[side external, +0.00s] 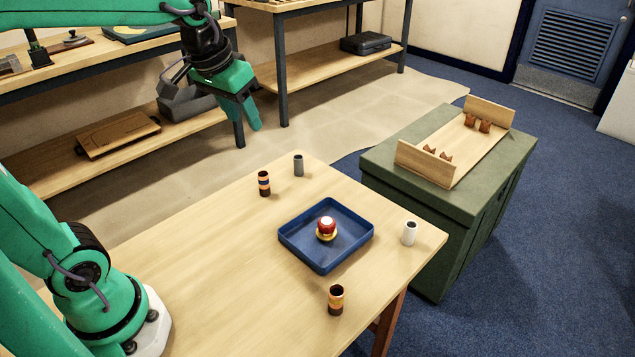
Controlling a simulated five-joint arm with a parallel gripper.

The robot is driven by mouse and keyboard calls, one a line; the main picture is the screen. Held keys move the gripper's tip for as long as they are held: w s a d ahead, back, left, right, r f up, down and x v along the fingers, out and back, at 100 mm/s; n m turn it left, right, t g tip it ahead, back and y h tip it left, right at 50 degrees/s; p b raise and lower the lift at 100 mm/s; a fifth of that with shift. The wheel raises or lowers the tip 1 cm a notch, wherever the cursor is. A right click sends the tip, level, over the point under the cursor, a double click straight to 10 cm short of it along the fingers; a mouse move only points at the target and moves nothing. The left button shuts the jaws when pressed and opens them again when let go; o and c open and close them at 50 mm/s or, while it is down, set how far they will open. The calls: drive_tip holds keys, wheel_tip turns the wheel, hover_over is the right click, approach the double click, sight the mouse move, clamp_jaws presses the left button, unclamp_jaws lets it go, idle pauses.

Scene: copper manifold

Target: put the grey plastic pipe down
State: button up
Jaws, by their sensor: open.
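The grey plastic pipe (298,165) stands upright on the wooden table near its back edge. My gripper (254,127) is up in the air to the left of the pipe and above it in the picture, apart from it. The jaws are open and nothing shows between them. The green fingers point down.
A dark copper-banded pipe (264,184) stands left of the grey one. A blue tray (290,242) holds a red and yellow piece (326,228). A white pipe (409,233) and another copper-banded pipe (336,300) stand nearby. A wooden rack (455,150) sits on a green cabinet (440,208). The table's left part is clear.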

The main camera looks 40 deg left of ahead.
drive_tip(key=s+d+f+m+t, duration=0.1)
drive_tip(key=s+d+f, duration=0.1)
drive_tip(key=s, duration=0.9)
drive_tip(key=shift+d+f+t, duration=0.2)
drive_tip(key=shift+f+t, duration=0.2)
drive_tip(key=shift+f, duration=0.45)
drive_tip(key=shift+o, duration=0.4)
drive_tip(key=shift+s, duration=0.1)
